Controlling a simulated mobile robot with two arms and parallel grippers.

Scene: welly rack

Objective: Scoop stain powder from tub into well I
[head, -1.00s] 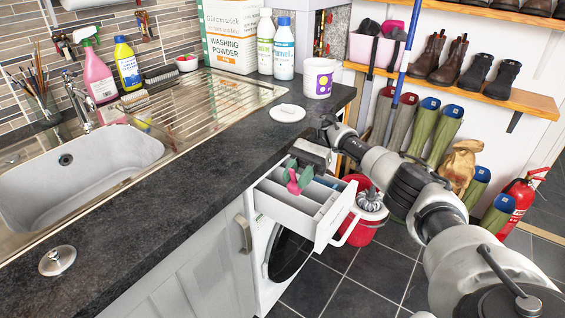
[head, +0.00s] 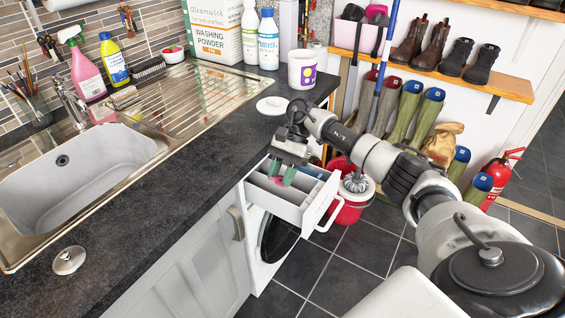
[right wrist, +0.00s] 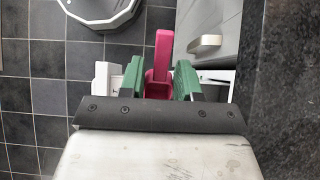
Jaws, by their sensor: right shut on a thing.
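My right gripper (head: 281,174) is shut on a pink scoop (right wrist: 162,57), with its green fingers on either side of the handle. It is over the left part of an open white detergent drawer (head: 318,203) with compartments. In the head view the scoop is mostly hidden by the fingers; I cannot tell which well it is over or whether it holds powder. The white tub (head: 294,73) with a purple spot stands open on the worktop behind the gripper. A white round lid (head: 271,106) lies on the worktop near it. My left gripper is not in view.
A red bucket (head: 348,213) with a mop wringer stands right of the drawer. The washing powder box (head: 213,38) and white bottles (head: 268,40) stand behind the tub. The sink (head: 85,175) is at left. The front worktop is mostly clear.

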